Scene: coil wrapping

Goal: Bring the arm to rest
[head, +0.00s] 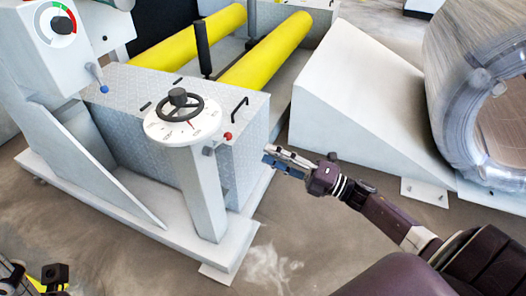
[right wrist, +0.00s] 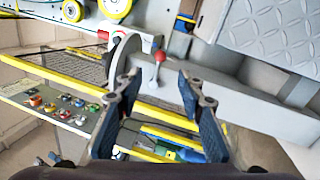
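My right gripper (head: 277,160) shows in the head view, in front of the grey machine (head: 240,165) and apart from it, above the floor. In the right wrist view its two dark fingers (right wrist: 160,95) stand spread, with nothing held between them. A lever with a red ball (right wrist: 159,57) shows beyond the gap, with no visible contact. My right arm (head: 385,207) reaches in from the lower right. Dark and metallic parts cut off at the head view's lower left corner may belong to my left arm; no left fingertips can be made out.
The machine carries yellow rollers (head: 265,52) and a dial pedestal with a black handwheel (head: 180,107). A pale wedge-shaped block (head: 350,95) and a large wrapped coil (head: 455,80) stand at the right. Open floor (head: 290,240) lies below the gripper.

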